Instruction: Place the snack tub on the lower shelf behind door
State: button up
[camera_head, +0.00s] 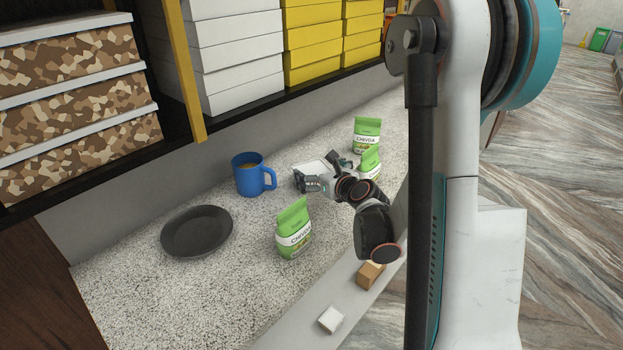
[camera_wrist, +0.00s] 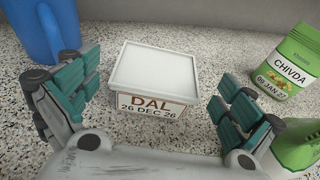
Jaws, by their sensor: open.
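The snack tub is a white, square-lidded tub (camera_wrist: 152,70) labelled "DAL 26 DEC 26". It stands upright on the speckled counter (camera_head: 140,295). In the head view only part of its pale lid (camera_head: 309,168) shows beside my gripper (camera_head: 326,175). My gripper is open, and in the wrist view its teal-padded fingers (camera_wrist: 158,98) stand on either side of the tub's near part, with gaps to it. I see no clearly recognisable door. Shelves of boxes, the lowest with a dark edge (camera_head: 270,108), run above the counter at the back.
A blue mug (camera_head: 247,177) stands left of the tub, with a dark plate (camera_head: 197,231) farther left. Several green Chivda packets (camera_head: 293,232) stand around my gripper. A small white block (camera_head: 331,319) and a brown block (camera_head: 369,274) lie on the front ledge.

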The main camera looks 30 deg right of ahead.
aim_at(311, 169)
jog(key=x, duration=0.2)
jog(key=b+x, duration=0.1)
jog(key=x, duration=0.1)
jog(key=shift+s+f, duration=0.1)
jog(key=shift+f, duration=0.15)
jog(key=shift+w, duration=0.25)
jog(key=c, duration=1.2)
jog(key=shift+r, duration=0.15)
notch_tip(311, 169, up, 10)
jog(key=p, duration=0.4)
